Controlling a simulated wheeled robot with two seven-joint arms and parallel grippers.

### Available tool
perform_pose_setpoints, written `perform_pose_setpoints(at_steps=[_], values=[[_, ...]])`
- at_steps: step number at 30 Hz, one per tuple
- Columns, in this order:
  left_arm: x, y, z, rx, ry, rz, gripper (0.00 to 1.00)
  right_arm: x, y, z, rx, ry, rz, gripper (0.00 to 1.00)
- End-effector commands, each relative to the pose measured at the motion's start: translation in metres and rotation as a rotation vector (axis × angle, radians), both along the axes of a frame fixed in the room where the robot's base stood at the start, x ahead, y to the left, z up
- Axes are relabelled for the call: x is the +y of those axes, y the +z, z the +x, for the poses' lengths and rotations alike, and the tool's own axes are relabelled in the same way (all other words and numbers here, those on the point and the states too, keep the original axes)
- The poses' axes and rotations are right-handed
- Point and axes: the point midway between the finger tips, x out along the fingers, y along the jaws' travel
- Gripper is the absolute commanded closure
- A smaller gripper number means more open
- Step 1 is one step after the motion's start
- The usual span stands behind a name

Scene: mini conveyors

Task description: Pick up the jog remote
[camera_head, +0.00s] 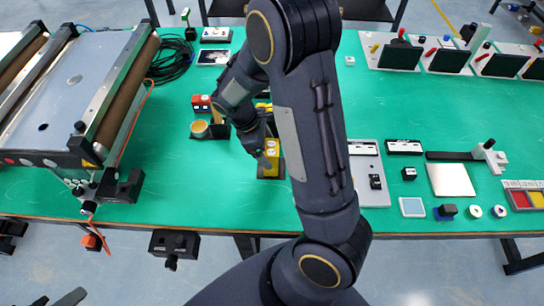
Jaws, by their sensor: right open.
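The jog remote looks to be the yellow box with pale round buttons (271,166), lying on the green table near its front edge, left of the middle. My right gripper (260,152) is open and points down over the left side of the yellow box. It hides part of the box, and I cannot tell whether it touches it. At the bottom left corner, dark tips (62,298) look like part of my left gripper, far from the box and mostly out of frame.
A mini conveyor (75,90) fills the table's left side. A coiled black cable (172,58) lies behind. Several small parts and a white plate (450,179) lie right of my arm.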

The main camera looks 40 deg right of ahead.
Motion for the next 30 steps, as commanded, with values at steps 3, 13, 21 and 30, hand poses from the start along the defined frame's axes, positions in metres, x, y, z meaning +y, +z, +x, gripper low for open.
perform_pose_setpoints(at_steps=[3,13,21,30], values=[[0.000,0.006,0.000,0.000,0.000,0.000,0.64,-0.004,-0.016,-0.002,0.006,-0.002,-0.002,0.16],[0.000,0.010,0.000,0.000,0.000,0.000,0.64,-0.011,-0.047,-0.007,0.000,-0.002,0.000,0.16],[0.000,0.009,0.000,0.000,0.000,0.000,0.64,-0.011,-0.047,-0.007,-0.001,-0.002,0.000,0.29],[0.000,0.009,0.000,0.000,0.000,0.000,0.64,-0.011,-0.047,-0.007,-0.001,-0.002,0.000,0.69]])
